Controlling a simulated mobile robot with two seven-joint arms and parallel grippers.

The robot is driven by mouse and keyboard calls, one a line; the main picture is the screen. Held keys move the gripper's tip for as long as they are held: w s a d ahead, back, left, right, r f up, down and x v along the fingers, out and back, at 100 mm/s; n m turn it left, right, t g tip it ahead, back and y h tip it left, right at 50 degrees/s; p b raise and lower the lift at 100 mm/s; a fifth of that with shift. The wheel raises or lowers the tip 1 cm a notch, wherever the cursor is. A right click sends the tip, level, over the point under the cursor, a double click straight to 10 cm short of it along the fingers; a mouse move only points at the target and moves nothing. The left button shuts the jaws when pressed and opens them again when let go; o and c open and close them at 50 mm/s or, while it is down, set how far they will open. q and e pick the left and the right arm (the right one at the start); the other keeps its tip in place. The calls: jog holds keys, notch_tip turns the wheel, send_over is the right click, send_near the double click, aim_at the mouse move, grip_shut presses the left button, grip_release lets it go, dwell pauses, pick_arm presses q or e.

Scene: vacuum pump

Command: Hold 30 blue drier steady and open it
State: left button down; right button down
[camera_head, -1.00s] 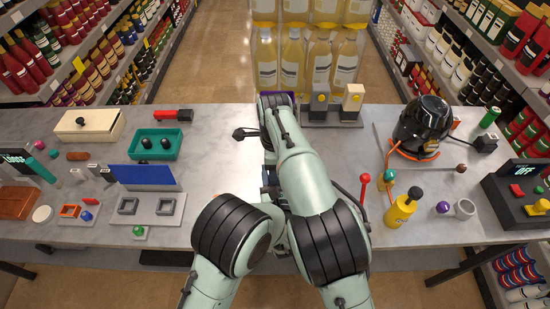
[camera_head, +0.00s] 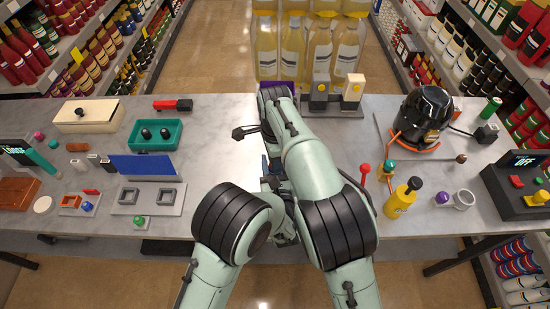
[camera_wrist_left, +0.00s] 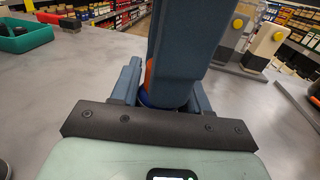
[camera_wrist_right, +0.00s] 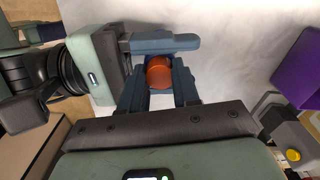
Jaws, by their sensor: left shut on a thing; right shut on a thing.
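The drier is mostly hidden between my two grippers. Its rounded orange end (camera_wrist_right: 158,72) shows between the right fingers in the right wrist view. In the left wrist view a strip of orange (camera_wrist_left: 149,74) shows above a blue lower part (camera_wrist_left: 158,98). My left gripper (camera_wrist_left: 166,92) is shut around the blue part, low over the table. My right gripper (camera_wrist_right: 157,88) is shut around the orange end from above, and its finger blocks much of the left wrist view. The head view mostly shows my arms over the grippers. I cannot tell whether the orange part is loose.
A purple block (camera_wrist_right: 302,72) lies beyond the right gripper. The green tray (camera_head: 154,135) and blue panel (camera_head: 142,167) stand to the left. A switch stand (camera_head: 332,104) is behind. A black kettle-like device (camera_head: 423,115) and yellow bottle (camera_head: 401,200) are on the right.

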jog(key=c, duration=0.8)
grip_release()
jog(key=shift+r, duration=0.1)
notch_tip(320, 180, up, 4)
jog(key=shift+r, duration=0.15)
jog(key=shift+c, duration=0.5)
notch_tip(320, 180, up, 2)
jog(key=shift+r+m, duration=0.2)
jog(key=shift+m, duration=0.8)
jog(key=shift+r+m, duration=0.35)
jog(key=shift+m, duration=0.25)
notch_tip(320, 180, down, 8)
jog(key=shift+r, duration=0.2)
